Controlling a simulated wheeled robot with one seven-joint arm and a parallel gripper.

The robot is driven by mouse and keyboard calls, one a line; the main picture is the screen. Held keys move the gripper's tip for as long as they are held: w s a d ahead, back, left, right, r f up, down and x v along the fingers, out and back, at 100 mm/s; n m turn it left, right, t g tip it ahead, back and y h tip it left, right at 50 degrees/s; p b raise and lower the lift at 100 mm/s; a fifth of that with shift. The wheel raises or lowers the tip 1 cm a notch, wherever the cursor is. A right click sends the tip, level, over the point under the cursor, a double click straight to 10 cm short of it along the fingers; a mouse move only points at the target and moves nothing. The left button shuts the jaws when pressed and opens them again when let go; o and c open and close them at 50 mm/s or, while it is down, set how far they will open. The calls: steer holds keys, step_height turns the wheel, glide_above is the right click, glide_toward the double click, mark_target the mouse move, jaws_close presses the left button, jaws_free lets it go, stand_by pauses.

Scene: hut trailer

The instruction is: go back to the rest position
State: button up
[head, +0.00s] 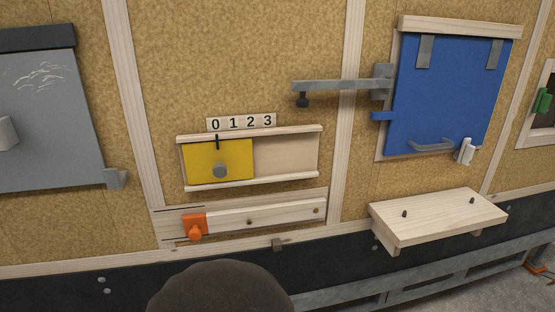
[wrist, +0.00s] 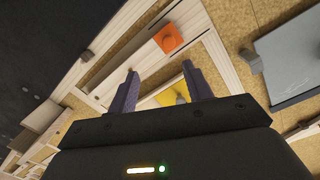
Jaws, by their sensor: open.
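My gripper (wrist: 160,88) shows in the wrist view with its two dark purple fingers apart and nothing between them. The wall panel with its fixtures lies beyond the fingers, tilted in that view. In the head view the gripper's fingers are not seen; a dark rounded shape, which I cannot identify for sure, fills the bottom middle. A yellow sliding panel (head: 235,158) with a grey knob sits at the left of its wooden frame, under the digits 0 1 2 3. An orange knob block (head: 195,226) is at the left end of the wooden rail below; it also shows in the wrist view (wrist: 168,39).
A blue door (head: 438,95) with a grey handle is at the right, with a grey metal arm (head: 340,86) beside it. A small wooden shelf (head: 435,217) juts out below. A grey panel (head: 45,125) is at the left. A metal ledge runs along the lower right.

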steer(key=w+d+f+g+h, duration=0.1)
steer(key=w+d+f+g, duration=0.25)
steer(key=d, duration=0.25)
steer(key=w+d+f+g+h, duration=0.1)
steer(key=w+d+f+g, duration=0.15)
steer(key=w+d, duration=0.35)
steer(key=s+d+n+g+h, duration=0.1)
steer(key=s+d+g, duration=0.35)
steer(key=d, duration=0.65)
steer(key=s+d+n+g+h, duration=0.1)
steer(key=s+d+g+h, duration=0.3)
steer(key=d, duration=0.7)
step_height(320, 180, up, 14)
steer(key=s+y+p, duration=0.1)
steer(key=y+p, duration=0.1)
steer(key=p, duration=1.2)
steer(key=shift+s+a+p, duration=0.15)
steer(key=shift+s+p, duration=0.2)
steer(key=shift+s, duration=0.05)
steer(key=shift+s+t, duration=0.15)
steer(key=shift+t, duration=0.1)
